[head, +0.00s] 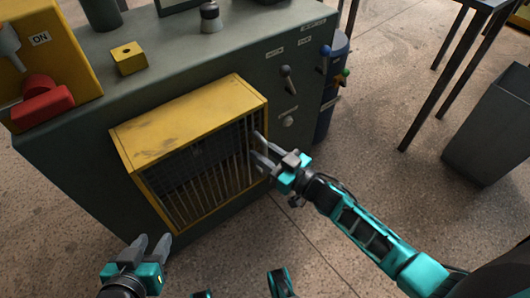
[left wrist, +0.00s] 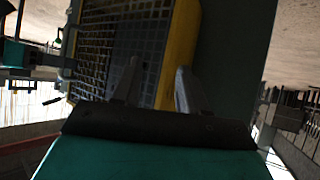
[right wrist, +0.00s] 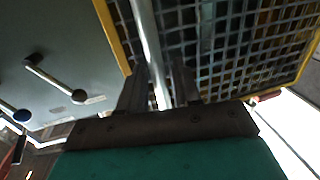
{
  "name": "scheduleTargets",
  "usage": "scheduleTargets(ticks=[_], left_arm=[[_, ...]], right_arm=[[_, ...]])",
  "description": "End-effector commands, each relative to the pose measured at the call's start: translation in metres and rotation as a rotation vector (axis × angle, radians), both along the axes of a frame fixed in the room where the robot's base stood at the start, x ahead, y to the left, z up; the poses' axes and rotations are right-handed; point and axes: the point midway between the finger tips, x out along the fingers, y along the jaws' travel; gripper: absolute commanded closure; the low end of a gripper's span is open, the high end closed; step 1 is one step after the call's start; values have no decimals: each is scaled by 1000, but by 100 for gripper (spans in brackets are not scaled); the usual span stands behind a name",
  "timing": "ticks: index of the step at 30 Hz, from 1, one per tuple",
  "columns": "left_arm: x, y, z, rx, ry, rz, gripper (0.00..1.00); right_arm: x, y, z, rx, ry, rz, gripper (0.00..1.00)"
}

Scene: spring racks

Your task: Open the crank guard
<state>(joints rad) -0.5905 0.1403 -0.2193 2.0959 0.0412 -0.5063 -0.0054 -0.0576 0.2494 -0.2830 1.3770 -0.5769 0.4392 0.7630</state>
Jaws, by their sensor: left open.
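The crank guard (head: 187,120) is a yellow-framed box with a wire-mesh front on the green machine's front face. Its mesh also shows in the right wrist view (right wrist: 247,45) and its yellow frame in the left wrist view (left wrist: 180,45). A metal handle bar (right wrist: 148,40) runs along the guard's right side. My right gripper (head: 260,152) is at that side, with the bar between its open fingers; any contact is unclear. My left gripper (head: 150,248) is open and empty, low in front of the guard's lower left corner. The guard appears closed.
The green machine (head: 75,165) carries a yellow box with a red part (head: 45,100) and a small yellow block (head: 129,58). Levers (head: 287,75) stick out right of the guard. A grey bin (head: 490,125) stands at right. The floor in front is mostly clear.

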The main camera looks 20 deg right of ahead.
Motion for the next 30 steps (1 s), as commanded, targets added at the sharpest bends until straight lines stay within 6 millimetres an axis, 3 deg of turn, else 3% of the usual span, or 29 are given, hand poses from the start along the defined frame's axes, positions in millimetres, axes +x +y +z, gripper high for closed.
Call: scheduleTargets(ticks=[10, 30], left_arm=[[1, 0, 0, 2, -3, -2, 57], [0, 2, -3, 10, 2, -5, 57]], right_arm=[[0, 0, 0, 0, 0, 0, 100], [-2, 4, 0, 1, 0, -5, 100]])
